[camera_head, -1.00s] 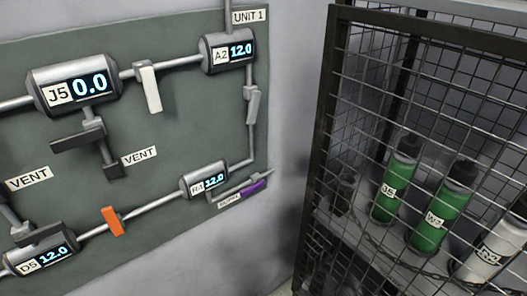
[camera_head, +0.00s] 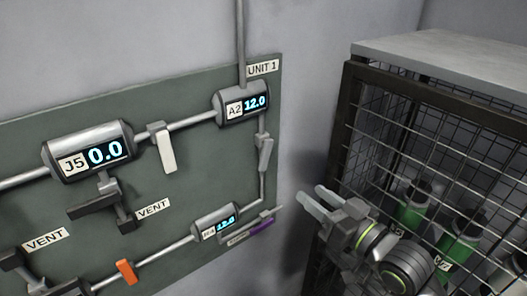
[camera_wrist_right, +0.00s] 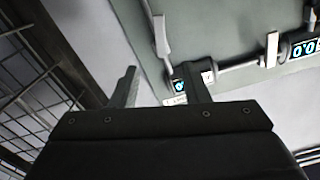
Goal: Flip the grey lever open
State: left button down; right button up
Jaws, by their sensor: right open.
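The grey lever (camera_head: 265,154) is on the vertical pipe at the right side of the green panel, below the A2 gauge (camera_head: 242,104). It lies roughly along its pipe. It also seems to show in the right wrist view (camera_wrist_right: 160,36), upside down beyond the fingers. My right gripper (camera_head: 313,197) is open and empty, in front of the wall to the right of the panel, below and right of the lever and apart from it. Its two fingers also show in the right wrist view (camera_wrist_right: 157,76). My left gripper is not in view.
A white lever (camera_head: 165,149), an orange lever (camera_head: 126,272), a purple lever (camera_head: 262,226) and dark levers by the VENT label (camera_head: 153,208) are on the same panel (camera_head: 190,180). A wire mesh cage (camera_head: 400,130) with green bottles (camera_head: 411,217) stands close behind my right arm.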

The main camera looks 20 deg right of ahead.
aim_at(267, 159)
jog(key=b+x, duration=0.1)
jog(key=x, duration=1.6)
jog(key=shift+w+b, duration=0.1)
jog(key=shift+b, duration=0.3)
grip_shut()
jog(key=shift+f, duration=0.1)
